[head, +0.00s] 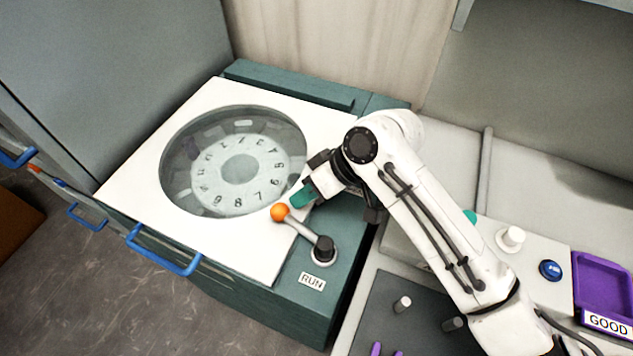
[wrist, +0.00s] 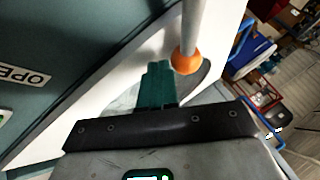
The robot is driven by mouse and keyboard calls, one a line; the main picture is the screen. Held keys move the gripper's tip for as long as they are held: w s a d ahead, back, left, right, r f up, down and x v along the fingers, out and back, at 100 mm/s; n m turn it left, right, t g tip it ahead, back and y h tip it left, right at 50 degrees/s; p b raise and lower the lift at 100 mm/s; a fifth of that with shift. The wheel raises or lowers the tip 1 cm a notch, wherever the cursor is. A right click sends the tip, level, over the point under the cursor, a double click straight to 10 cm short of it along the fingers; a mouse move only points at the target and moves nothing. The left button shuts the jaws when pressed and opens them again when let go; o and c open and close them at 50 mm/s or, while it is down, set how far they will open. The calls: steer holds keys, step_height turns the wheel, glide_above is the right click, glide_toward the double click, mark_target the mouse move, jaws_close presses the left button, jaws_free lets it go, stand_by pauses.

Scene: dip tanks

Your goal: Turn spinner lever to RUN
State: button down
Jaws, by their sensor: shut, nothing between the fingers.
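The spinner lever (head: 300,229) has a grey rod, a black pivot and an orange ball knob (head: 280,212). It points up and to the left from its pivot, away from the RUN label (head: 312,281) below the pivot. My gripper (head: 300,196) is shut and empty, its teal fingers just right of and above the knob. In the wrist view the shut fingers (wrist: 158,86) are beside the orange knob (wrist: 186,61), to its left. I cannot tell whether they touch it. The spinner (head: 235,165) has a clear round window over a numbered rotor.
A blue handle (head: 162,251) is on the spinner's front edge. To the right are a white knob (head: 510,239), a blue button (head: 550,270) and a purple GOOD tray (head: 605,285). The wrist view shows part of an OPEN label (wrist: 24,77).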

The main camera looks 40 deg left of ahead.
mark_target(287, 206)
steer(key=shift+s+a+f, duration=0.15)
steer(key=shift+s+f, duration=0.05)
steer(key=shift+f, duration=0.1)
steer(key=shift+s+a+n+g+h, duration=0.3)
steer(key=shift+s+a+n+h, duration=0.1)
steer(key=shift+s+n, duration=0.3)
steer(key=shift+s+a+n, duration=0.1)
steer(key=shift+s+n, duration=0.25)
steer(key=shift+n, duration=0.05)
steer(key=shift+s+p, duration=0.3)
steer(key=shift+s, duration=0.05)
steer(key=shift+r, duration=0.1)
